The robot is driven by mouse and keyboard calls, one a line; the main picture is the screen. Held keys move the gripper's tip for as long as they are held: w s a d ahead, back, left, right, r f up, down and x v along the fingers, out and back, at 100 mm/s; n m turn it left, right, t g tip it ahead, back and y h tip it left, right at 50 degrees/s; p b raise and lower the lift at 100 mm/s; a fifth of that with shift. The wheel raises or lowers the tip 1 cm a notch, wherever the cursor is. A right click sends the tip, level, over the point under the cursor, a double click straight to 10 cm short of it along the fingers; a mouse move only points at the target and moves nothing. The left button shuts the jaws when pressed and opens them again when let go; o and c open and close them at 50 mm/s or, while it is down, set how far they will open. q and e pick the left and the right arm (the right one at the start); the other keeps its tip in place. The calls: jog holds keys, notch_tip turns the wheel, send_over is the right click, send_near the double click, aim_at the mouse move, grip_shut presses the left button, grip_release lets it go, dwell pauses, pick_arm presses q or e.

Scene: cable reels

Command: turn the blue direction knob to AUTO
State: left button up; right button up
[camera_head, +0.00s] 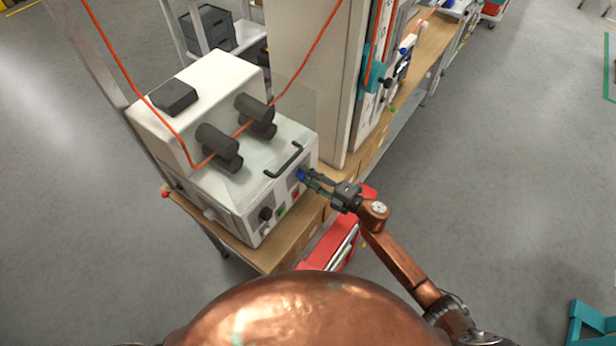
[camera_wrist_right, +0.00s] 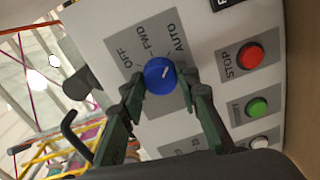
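The blue direction knob (camera_wrist_right: 160,75) sits on a grey label plate with the words OFF, FWD and AUTO around it. Its short white mark points up and to the right in the right wrist view, on the AUTO side. In the head view the blue knob (camera_head: 300,174) is on the front panel of the white machine (camera_head: 234,196). My right gripper (camera_wrist_right: 162,80) has one fingertip on each side of the knob, seemingly touching it. It also shows in the head view (camera_head: 307,178), reaching in from the right. My left gripper is not in view.
Red STOP (camera_wrist_right: 250,56), green (camera_wrist_right: 257,107) and white (camera_wrist_right: 259,142) buttons lie right of the knob in the wrist view. A black handle (camera_head: 284,161) and rollers (camera_head: 219,148) with an orange cable (camera_head: 312,55) are above. A red crate (camera_head: 322,252) stands below.

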jog(key=o, duration=0.4)
jog(key=shift+o, duration=0.2)
jog(key=v, duration=1.2)
